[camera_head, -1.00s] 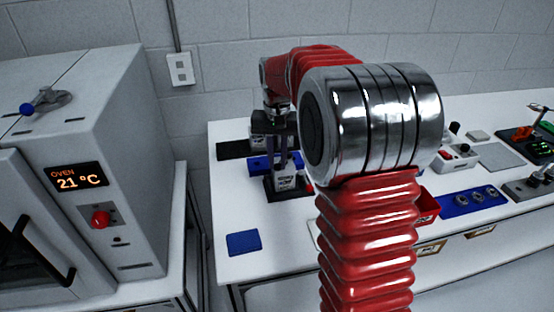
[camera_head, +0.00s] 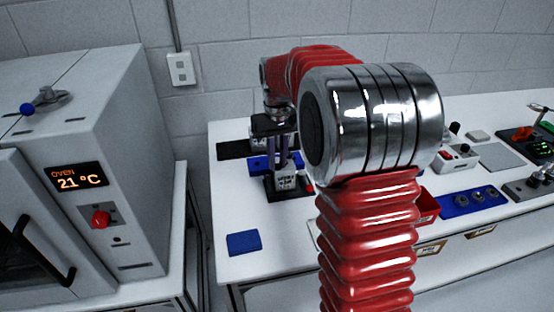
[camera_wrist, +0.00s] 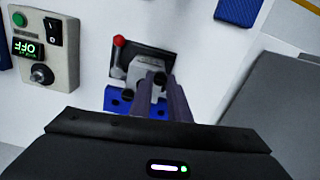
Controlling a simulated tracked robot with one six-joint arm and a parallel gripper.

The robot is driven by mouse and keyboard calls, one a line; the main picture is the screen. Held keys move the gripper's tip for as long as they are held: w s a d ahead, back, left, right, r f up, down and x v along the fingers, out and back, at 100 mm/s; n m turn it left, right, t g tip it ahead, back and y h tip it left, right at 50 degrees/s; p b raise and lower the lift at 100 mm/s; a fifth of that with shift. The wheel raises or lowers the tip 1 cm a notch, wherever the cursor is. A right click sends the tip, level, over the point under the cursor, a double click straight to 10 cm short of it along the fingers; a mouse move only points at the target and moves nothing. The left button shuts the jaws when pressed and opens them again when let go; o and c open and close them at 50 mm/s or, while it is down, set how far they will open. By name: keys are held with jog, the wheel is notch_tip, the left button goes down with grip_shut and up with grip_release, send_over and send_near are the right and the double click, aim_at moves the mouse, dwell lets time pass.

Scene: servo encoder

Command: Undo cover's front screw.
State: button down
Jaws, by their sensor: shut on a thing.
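My gripper (camera_head: 280,168) points down over a grey-and-black unit held at a fixture on the bench. In the wrist view its two dark fingers (camera_wrist: 159,82) are close together over this grey unit (camera_wrist: 138,72). They are shut on a small dark piece, which looks like the cover's front screw; the fingers mostly hide it. The fixture has a red-knobbed lever (camera_wrist: 119,41) and stands by a blue base with dark holes (camera_wrist: 118,101). I cannot make out the cover's outline.
A blue pad (camera_head: 243,243) lies at the bench's front left. A control box with a green display (camera_wrist: 45,45) stands beside the fixture in the wrist view. A blue holder with several round parts (camera_head: 470,201) is at the right. The oven (camera_head: 90,180) stands left.

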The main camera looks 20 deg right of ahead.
aim_at(277, 165)
jog(key=c, duration=1.6)
grip_release()
jog(key=shift+c, duration=0.2)
notch_tip(277, 165, up, 14)
jog(key=shift+f, duration=0.15)
